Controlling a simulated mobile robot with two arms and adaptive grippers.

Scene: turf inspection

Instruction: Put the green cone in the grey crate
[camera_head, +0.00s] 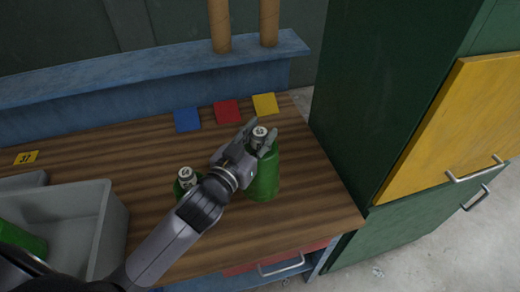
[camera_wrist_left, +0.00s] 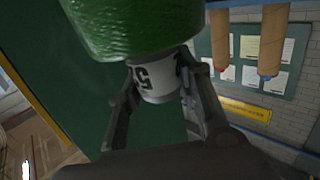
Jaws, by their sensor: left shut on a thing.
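My left gripper (camera_head: 257,138) is shut on the white, numbered top of a green cone (camera_head: 264,176), a rounded green body over the right part of the wooden table. In the left wrist view its green body (camera_wrist_left: 130,25) fills the top and the white part (camera_wrist_left: 158,82) with an upside-down 5 sits between my fingers. I cannot tell whether its base touches the table. A second green object with a white numbered top (camera_head: 186,177) stands to the left, partly hidden by my left arm. The grey crate (camera_head: 113,235) is at the front left with a green thing (camera_head: 22,240) inside.
Flat blue (camera_head: 187,120), red (camera_head: 227,111) and yellow (camera_head: 265,104) squares lie at the back. A blue ledge (camera_head: 130,75) bounds the table behind. A green cabinet (camera_head: 385,70) with a yellow door (camera_head: 460,125) stands right.

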